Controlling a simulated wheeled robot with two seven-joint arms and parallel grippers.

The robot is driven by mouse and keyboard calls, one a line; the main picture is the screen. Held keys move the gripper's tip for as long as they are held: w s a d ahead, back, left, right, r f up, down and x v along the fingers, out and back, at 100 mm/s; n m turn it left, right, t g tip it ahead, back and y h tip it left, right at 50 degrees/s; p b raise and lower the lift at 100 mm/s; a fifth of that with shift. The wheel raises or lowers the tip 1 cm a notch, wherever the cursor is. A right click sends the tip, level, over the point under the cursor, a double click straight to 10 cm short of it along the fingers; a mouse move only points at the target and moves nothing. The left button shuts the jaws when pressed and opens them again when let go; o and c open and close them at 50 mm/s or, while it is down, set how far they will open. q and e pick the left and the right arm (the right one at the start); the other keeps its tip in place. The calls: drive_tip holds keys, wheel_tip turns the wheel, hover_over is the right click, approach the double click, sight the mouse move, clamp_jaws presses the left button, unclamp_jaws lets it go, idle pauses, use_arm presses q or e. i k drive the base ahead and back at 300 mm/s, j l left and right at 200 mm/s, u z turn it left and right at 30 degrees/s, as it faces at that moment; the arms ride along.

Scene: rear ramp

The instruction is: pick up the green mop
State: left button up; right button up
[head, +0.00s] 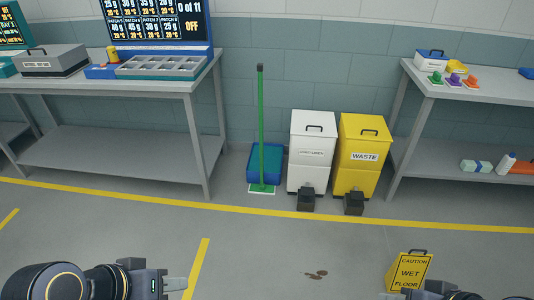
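The green mop (261,130) stands upright between the left table and the bins. Its thin green handle has a dark grip at the top. Its flat green head with a pale edge is at floor level, in front of a blue bucket (281,164). My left gripper (177,286) is low at the bottom left, well short of the mop and touching nothing that I can see; its finger gap is not clear. My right gripper (440,294) is at the bottom right edge, mostly cut off, far from the mop.
A white bin (312,150) and a yellow waste bin (362,155) stand right of the mop. Grey tables (110,150) flank both sides. A wet-floor sign (410,270) stands at the lower right, near a brown spill (316,274). The middle floor is otherwise open.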

sight(261, 189)
drive_tip(key=i+l+u, duration=0.2)
drive_tip(key=i+l, duration=0.2)
drive_tip(key=i, duration=0.25)
drive_tip(key=i+l+u, duration=0.25)
drive_tip(key=i+l, duration=0.25)
drive_tip(key=i+l+z, duration=0.1)
drive_tip(key=i+l, duration=0.5)
drive_tip(key=i, duration=0.25)
drive_tip(key=i+l+z, duration=0.15)
drive_tip(key=i+l, duration=0.2)
drive_tip(key=i+l+z, duration=0.1)
drive_tip(key=i, duration=0.45)
drive_tip(key=l, duration=0.1)
